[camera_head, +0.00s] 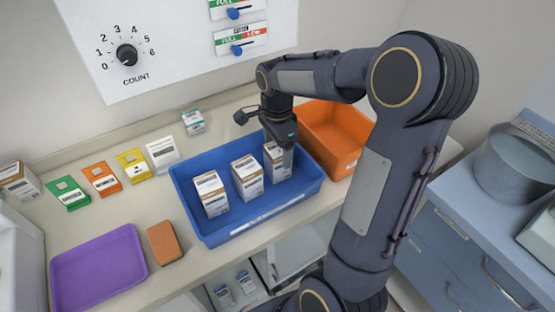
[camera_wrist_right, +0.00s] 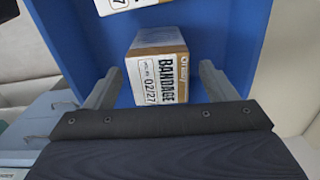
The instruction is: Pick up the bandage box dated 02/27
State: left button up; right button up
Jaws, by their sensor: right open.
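The bandage box dated 02/27 (camera_wrist_right: 157,77) shows in the right wrist view, with "BANDAGE" and "02/27" on its white label. In the head view it is the rightmost of three brown-and-white boxes (camera_head: 275,166) in the blue tray (camera_head: 244,232). My right gripper (camera_wrist_right: 160,85) is open, with one finger on each side of this box; I cannot tell if they touch it. In the head view the right gripper (camera_head: 285,145) is above that box and covers part of it. The other two boxes (camera_head: 210,194) (camera_head: 247,178) stand to its left. My left gripper is not in view.
An orange bin (camera_head: 335,135) stands right of the blue tray. A purple tray (camera_head: 98,268) and a brown block (camera_head: 164,243) lie to the left. Coloured cards (camera_head: 101,179) and a small box (camera_head: 193,122) are along the back. A metal pot (camera_head: 515,163) is on the right counter.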

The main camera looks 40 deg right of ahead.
jog(key=shift+f, duration=0.45)
jog(key=c, duration=1.1)
